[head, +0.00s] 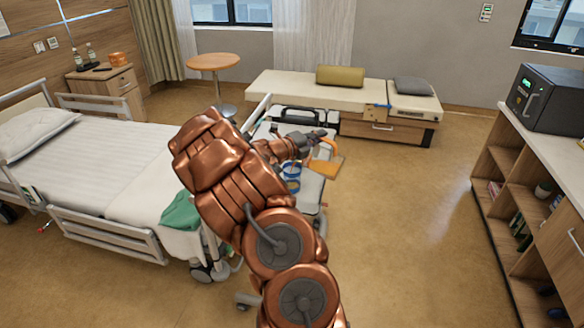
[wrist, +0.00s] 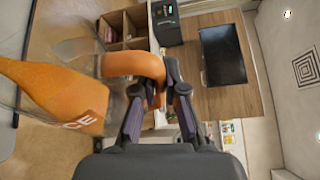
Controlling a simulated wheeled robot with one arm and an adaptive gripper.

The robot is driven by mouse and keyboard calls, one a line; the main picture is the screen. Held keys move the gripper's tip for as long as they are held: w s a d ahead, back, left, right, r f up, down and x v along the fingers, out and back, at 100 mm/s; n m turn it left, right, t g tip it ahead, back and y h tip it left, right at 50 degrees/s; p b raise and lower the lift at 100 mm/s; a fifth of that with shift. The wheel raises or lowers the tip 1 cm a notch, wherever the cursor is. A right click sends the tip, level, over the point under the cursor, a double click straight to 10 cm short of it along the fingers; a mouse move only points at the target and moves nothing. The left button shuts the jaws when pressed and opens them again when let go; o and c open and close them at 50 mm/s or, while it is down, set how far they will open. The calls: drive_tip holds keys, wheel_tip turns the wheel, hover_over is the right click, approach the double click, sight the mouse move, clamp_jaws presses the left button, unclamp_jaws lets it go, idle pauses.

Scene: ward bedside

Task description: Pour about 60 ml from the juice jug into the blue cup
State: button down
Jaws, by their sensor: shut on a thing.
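The juice jug (head: 323,168) is clear with orange juice inside and an orange handle, held above the right side of the bedside table (head: 310,197). In the wrist view the jug (wrist: 60,95) fills the left side, with part of a label showing. My gripper (head: 312,140) is shut on the jug's handle, and the wrist view shows both fingers (wrist: 160,95) around it. The blue cup (head: 291,171) stands on the table just left of and below the jug, partly hidden by my arm. I cannot make out a stream of juice or the level in the cup.
A bed (head: 100,160) with a green cloth (head: 182,211) is to the left. A cushioned bench (head: 330,92) stands behind the table. A shelf unit (head: 510,185) with a black microwave (head: 548,98) is at the right. The floor between table and shelf is clear.

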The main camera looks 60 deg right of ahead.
drive_tip(key=shift+w+a+r+n+p, duration=0.1)
drive_tip(key=shift+w+r+n+p, duration=0.25)
drive_tip(key=shift+p, duration=1.05)
idle(0.4)
drive_tip(key=shift+f, duration=0.15)
